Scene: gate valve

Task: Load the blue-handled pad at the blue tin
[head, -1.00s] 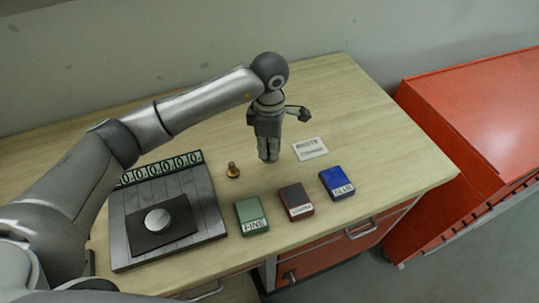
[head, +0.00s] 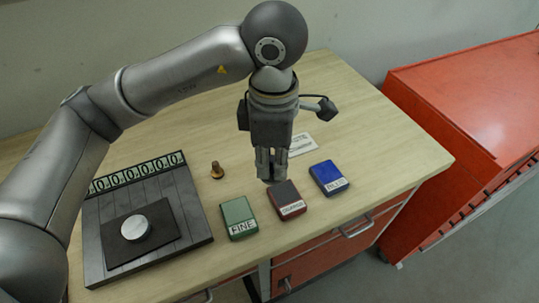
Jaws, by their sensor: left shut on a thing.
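The blue tin (head: 326,173) with a white label lies at the right end of a row of tins on the wooden table. My left gripper (head: 271,178) points down above the table, just behind the dark red tin (head: 286,195) and left of the blue tin. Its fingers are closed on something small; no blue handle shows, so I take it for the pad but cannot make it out. A small pad with a brown-orange handle (head: 217,170) stands on the table to the left. My right gripper is not in view.
A green tin (head: 239,214) labelled FINE is left of the dark red one. A dark slatted board (head: 198,224) with a row of zeros carries a black mat (head: 166,246) and a silver disc (head: 136,228). A white card (head: 302,144) lies behind. A red cabinet (head: 460,110) stands right.

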